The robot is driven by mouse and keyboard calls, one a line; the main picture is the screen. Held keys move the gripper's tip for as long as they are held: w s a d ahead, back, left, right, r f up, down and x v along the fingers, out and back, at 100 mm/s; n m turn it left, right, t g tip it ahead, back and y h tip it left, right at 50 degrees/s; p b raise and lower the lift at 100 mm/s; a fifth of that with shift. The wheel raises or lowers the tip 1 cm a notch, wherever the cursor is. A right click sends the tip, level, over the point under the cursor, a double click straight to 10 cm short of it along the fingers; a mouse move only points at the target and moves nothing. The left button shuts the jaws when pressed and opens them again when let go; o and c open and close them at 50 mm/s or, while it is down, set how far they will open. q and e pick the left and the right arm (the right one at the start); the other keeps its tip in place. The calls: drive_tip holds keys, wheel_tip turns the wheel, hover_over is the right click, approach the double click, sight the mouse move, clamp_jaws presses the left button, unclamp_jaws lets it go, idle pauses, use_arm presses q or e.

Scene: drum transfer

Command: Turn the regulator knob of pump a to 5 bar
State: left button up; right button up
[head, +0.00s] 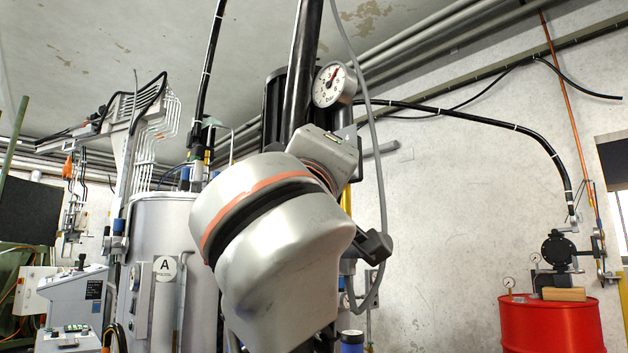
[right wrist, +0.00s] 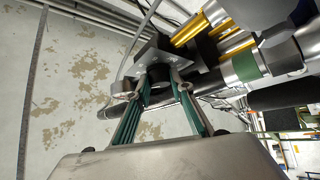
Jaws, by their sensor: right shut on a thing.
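A round pressure gauge (head: 333,84) marked bar, with a white face and red needle, shows at the upper middle of the head view. Its needle points up and to the right; I cannot read the exact value. My right arm fills the middle of the head view and hides its own gripper and the knob there. In the right wrist view my right gripper (right wrist: 163,86) has its teal fingers closed in on a dark knob (right wrist: 160,72) under a grey bracket. The fingertips are on both sides of the knob. My left gripper is in neither view.
A red drum (head: 552,325) with a black pump (head: 559,250) stands at the far right. A grey hose (head: 374,150) hangs close beside my right arm.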

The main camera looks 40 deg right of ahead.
use_arm(q)
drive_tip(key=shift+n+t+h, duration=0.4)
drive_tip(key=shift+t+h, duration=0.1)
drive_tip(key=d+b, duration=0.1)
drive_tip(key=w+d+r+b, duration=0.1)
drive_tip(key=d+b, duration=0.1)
drive_tip(key=b, duration=0.1)
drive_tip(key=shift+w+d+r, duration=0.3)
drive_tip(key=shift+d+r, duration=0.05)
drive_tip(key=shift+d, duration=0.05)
use_arm(e)
drive_tip(key=m+g+h, duration=0.3)
drive_tip(key=m+g, duration=0.1)
drive_tip(key=m, duration=0.2)
drive_tip(key=w+m+g+h, duration=0.1)
drive_tip(key=m+g+h, duration=0.2)
drive_tip(key=m, duration=0.3)
drive_tip(key=m+g+h, duration=0.2)
drive_tip(key=m+g, duration=0.4)
drive_tip(key=shift+w+f+h, duration=0.15)
drive_tip(key=shift+f+h, duration=0.1)
drive_tip(key=shift+h, duration=0.15)
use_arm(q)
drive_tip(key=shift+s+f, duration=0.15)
use_arm(e)
drive_tip(key=shift+m, duration=0.3)
